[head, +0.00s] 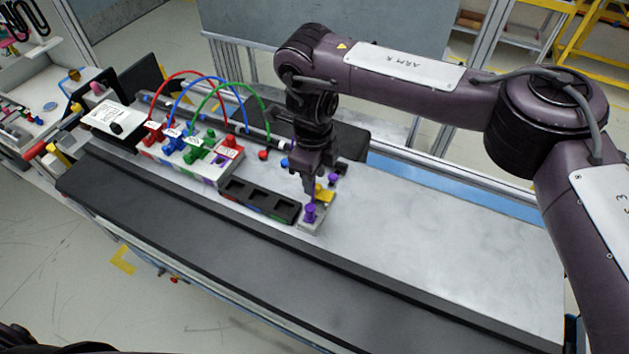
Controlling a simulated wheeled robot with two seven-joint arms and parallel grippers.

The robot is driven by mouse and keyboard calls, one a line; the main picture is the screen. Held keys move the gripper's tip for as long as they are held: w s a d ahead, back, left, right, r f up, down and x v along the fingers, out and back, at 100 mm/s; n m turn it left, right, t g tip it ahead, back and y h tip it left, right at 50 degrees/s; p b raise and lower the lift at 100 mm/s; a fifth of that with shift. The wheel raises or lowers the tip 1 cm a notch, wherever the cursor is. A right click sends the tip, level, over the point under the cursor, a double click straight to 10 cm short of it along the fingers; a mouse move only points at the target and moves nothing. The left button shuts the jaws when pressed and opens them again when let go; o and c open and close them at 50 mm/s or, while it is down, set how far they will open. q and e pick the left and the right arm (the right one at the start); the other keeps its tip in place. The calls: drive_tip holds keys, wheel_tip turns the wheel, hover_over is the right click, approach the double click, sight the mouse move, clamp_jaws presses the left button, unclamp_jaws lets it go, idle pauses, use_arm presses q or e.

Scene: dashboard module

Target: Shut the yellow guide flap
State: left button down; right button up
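The yellow guide flap (325,194) is a small yellow piece on a grey block (312,222) near the middle of the bench. My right gripper (311,190) points down right beside the flap, on its left in the picture, and covers part of that area. Whether the fingers touch the flap, and how far apart they are, is too small to tell. A purple peg (310,212) stands on the same block, just in front of the fingertips. My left gripper is not in view.
A black tray with square pockets (260,199) lies left of the block. Further left is a module with red, blue and green connectors (198,154) and arching cables (218,84). A purple knob (334,178) sits just behind the flap. The bench top (440,245) to the right is clear.

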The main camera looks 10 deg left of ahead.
drive_tip(key=shift+r+b, duration=0.45)
drive_tip(key=shift+r, duration=2.1)
drive_tip(key=shift+a, duration=0.1)
